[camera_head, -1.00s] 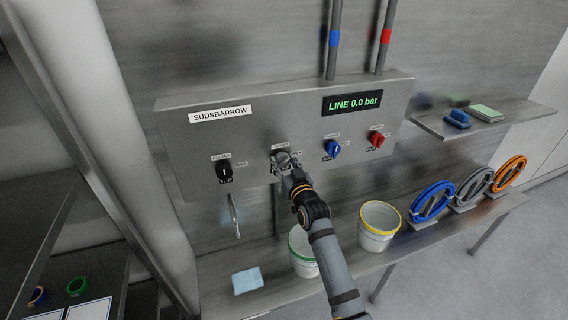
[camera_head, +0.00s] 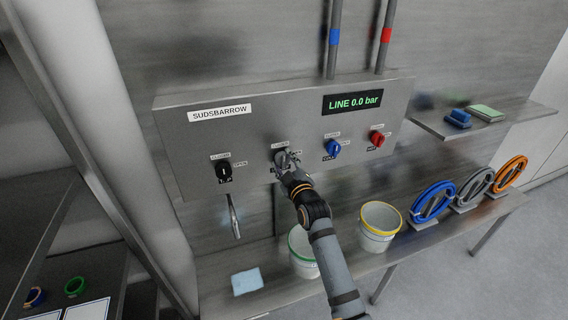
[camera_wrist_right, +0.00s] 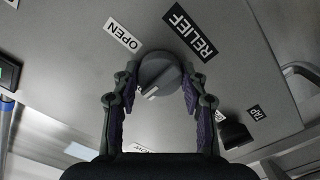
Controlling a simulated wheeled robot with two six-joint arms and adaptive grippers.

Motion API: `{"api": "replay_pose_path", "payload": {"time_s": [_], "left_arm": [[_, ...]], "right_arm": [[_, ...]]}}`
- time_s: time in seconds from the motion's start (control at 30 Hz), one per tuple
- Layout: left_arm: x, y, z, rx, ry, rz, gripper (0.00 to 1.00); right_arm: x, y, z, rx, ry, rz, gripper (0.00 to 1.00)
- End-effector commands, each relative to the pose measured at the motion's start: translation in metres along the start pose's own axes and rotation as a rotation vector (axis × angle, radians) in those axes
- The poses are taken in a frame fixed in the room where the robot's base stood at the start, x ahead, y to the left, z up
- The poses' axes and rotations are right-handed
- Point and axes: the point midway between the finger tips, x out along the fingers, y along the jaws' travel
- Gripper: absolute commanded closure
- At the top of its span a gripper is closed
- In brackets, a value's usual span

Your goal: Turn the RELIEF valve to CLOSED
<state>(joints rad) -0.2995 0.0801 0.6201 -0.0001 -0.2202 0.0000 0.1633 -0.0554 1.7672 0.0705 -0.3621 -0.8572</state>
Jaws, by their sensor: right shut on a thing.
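The RELIEF valve is a round grey knob (camera_wrist_right: 160,72) with a white pointer mark, on the steel panel (camera_head: 240,140). In the right wrist view the RELIEF label (camera_wrist_right: 190,32) is at its upper right and an OPEN label (camera_wrist_right: 123,33) at its upper left. The pointer mark faces down-left in that view, away from the OPEN label. My right gripper (camera_wrist_right: 160,88) is shut on the knob, one finger on each side. In the head view the gripper (camera_head: 287,163) covers most of the knob. My left gripper is not in view.
A black knob (camera_head: 223,172) sits left of the valve, a blue knob (camera_head: 333,149) and a red knob (camera_head: 377,138) right. The display (camera_head: 352,102) reads LINE 0.0 bar. Below are a spout (camera_head: 234,216), a green-rimmed bucket (camera_head: 302,262) and a yellow-rimmed bucket (camera_head: 377,229).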

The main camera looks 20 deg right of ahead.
Motion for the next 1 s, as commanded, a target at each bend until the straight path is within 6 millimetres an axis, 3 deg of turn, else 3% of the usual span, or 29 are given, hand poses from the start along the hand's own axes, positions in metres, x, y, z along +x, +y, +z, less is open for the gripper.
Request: {"api": "replay_pose_path", "payload": {"time_s": [0.7, 0.73, 0.87, 1.0], "left_arm": [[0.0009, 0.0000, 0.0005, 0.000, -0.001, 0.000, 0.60], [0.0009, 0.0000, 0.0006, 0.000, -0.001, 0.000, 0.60], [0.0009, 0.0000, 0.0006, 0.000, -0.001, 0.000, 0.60], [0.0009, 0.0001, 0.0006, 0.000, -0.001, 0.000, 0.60]], "right_arm": [[0.0000, 0.0000, 0.0000, -0.067, 0.000, 0.000, 0.88], [0.0000, 0.0000, 0.0000, -0.067, 0.000, 0.000, 0.53], [0.0000, 0.0000, 0.0000, -0.066, 0.000, 0.000, 0.35], [0.0000, 0.0000, 0.0000, -0.065, 0.000, 0.000, 0.34]]}}
